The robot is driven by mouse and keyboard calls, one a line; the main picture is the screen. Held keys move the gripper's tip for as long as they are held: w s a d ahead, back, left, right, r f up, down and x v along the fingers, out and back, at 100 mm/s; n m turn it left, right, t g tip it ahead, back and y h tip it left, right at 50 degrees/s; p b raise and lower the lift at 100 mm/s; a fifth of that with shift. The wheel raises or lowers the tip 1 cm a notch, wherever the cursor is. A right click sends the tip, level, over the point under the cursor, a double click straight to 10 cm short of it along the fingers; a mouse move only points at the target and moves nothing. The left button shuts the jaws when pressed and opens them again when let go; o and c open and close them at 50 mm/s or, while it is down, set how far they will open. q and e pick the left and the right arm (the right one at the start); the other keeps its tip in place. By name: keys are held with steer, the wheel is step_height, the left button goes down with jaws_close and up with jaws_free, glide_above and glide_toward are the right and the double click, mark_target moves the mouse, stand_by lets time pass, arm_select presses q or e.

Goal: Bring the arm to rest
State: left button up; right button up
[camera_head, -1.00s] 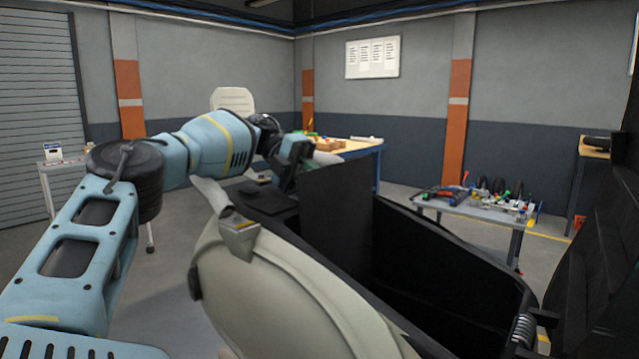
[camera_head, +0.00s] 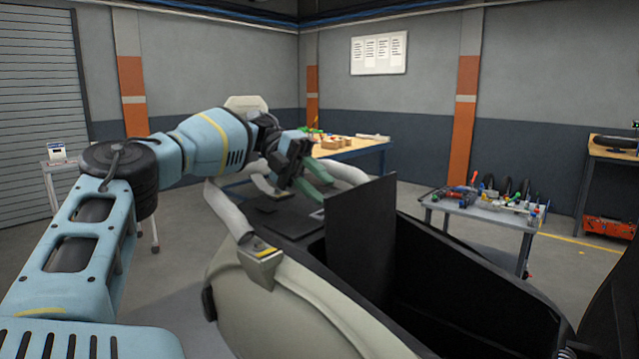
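My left arm (camera_head: 95,225) comes in from the left, bends at a dark joint and reaches toward the middle of the camera_head view. Its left gripper (camera_head: 322,187) has green fingers that look apart, with nothing seen between them. It hangs above the dark flat area of a large pale-and-black body, left of an upright black panel (camera_head: 362,232). My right gripper is not in view.
The pale curved shell (camera_head: 270,315) and a black open-topped compartment (camera_head: 470,290) fill the near middle and right. A grey cart (camera_head: 480,212) with tools and wheels stands at right. A wooden-topped bench (camera_head: 350,148) is behind the gripper. Open floor lies between.

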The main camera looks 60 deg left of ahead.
arm_select(q)
steer(key=shift+s+a+r, duration=0.15)
steer(key=shift+a+r, duration=0.05)
steer(key=shift+a, duration=0.2)
steer(key=shift+d, duration=0.1)
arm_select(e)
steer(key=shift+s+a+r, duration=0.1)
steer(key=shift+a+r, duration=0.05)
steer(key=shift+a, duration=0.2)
